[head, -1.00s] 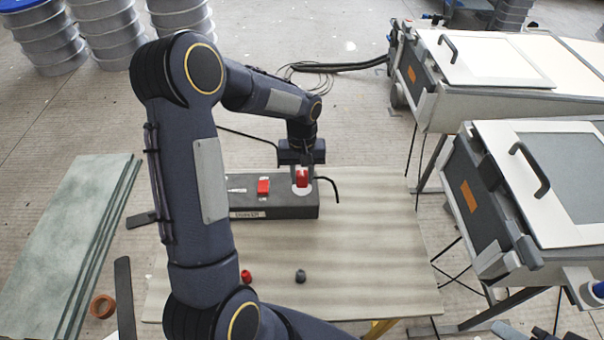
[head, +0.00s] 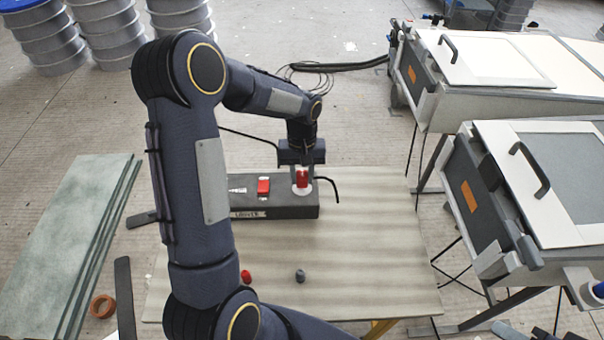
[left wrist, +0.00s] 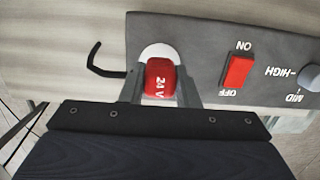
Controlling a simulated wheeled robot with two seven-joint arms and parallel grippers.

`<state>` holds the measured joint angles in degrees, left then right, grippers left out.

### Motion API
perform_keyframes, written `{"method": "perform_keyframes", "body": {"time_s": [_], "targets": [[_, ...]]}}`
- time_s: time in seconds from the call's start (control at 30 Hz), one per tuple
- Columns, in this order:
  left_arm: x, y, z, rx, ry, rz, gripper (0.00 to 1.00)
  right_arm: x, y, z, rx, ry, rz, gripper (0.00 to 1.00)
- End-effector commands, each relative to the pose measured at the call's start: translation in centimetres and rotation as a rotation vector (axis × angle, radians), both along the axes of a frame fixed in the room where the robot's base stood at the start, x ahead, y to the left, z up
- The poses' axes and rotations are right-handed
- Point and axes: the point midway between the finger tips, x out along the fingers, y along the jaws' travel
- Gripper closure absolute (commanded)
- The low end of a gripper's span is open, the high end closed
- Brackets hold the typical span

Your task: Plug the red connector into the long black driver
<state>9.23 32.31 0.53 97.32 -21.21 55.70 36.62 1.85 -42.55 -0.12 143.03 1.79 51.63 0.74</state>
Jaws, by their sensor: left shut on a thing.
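The long black driver (head: 284,211) lies on the table, partly hidden behind my left arm. Its top carries a red rocker switch (left wrist: 237,71) marked ON and OFF, a grey knob and a white round patch (left wrist: 158,50) at one end. My left gripper (head: 302,180) points down over that end. It is shut on the red connector (left wrist: 160,80), which is marked 24 V. The connector is at the white patch; I cannot tell whether it is seated. My right gripper is not in view.
The table (head: 375,250) has free room on its right and front. A small red piece (head: 246,276) and a grey piece (head: 300,276) lie near its front. White-lidded machines (head: 540,180) stand to the right. Green boards (head: 60,240) lie at left.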

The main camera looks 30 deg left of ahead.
Motion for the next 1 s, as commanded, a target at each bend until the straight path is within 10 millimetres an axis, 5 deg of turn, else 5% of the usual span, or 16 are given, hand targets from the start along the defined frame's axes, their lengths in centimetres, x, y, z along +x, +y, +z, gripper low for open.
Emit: {"method": "perform_keyframes", "body": {"time_s": [0.77,0.8,1.0], "targets": [[0.0,0.0,-1.3,-0.001,0.001,-0.001,0.92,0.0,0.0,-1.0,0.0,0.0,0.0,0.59],[0.0,0.0,-1.2,0.0,0.0,-0.001,0.66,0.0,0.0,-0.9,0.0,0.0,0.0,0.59],[0.0,0.0,-1.2,0.0,0.0,-0.001,0.46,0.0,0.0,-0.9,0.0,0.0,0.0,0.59]]}}
